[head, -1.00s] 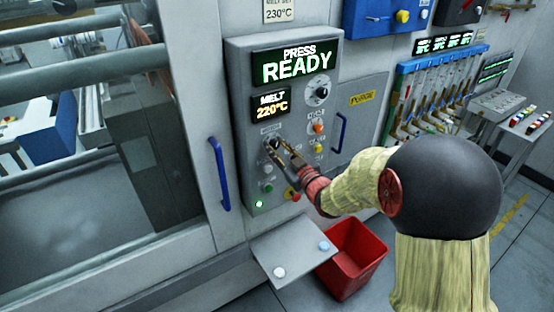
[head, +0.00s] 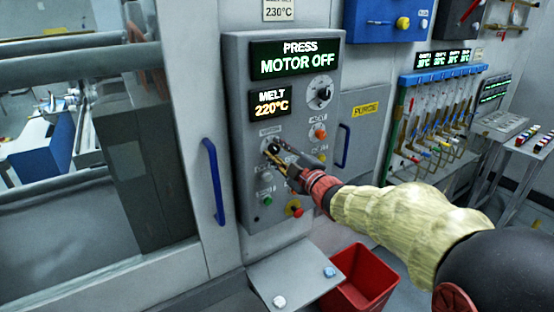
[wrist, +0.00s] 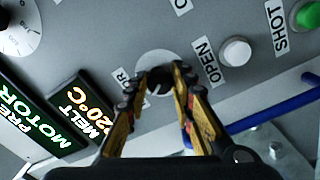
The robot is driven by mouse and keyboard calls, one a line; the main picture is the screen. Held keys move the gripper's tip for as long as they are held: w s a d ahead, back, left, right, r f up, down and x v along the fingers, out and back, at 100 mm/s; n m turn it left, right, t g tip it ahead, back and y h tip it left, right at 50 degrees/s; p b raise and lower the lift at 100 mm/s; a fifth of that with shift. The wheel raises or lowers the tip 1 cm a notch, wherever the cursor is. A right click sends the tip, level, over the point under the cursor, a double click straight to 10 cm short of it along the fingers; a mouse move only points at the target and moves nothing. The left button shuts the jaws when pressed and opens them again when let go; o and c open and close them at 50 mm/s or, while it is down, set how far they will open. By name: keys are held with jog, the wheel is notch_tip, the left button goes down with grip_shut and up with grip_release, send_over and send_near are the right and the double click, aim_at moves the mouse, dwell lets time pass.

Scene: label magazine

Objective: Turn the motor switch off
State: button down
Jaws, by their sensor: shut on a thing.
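The motor switch (head: 274,146) is a dark rotary knob on a pale round plate, at the left of the grey control panel (head: 237,120). My gripper (head: 272,154) reaches it from the lower right, with its fingers closed on the knob. In the wrist view the motor switch (wrist: 157,84) sits between the two fingertips (wrist: 162,85), which partly hide it and its label. The press display (head: 297,58) reads "PRESS MOTOR OFF" in green and white.
Close by are a white button labelled OPEN (wrist: 236,52), a green button (head: 266,200) and a red button on yellow (head: 295,209). A blue handle (head: 214,180) stands left of the panel. A shelf (head: 295,275) and red bin (head: 365,280) are below.

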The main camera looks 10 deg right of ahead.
dwell(0.4)
jog(key=c, duration=1.5)
grip_release()
jog(key=shift+c, duration=0.2)
jog(key=shift+o, duration=0.2)
jog(key=v, duration=1.2)
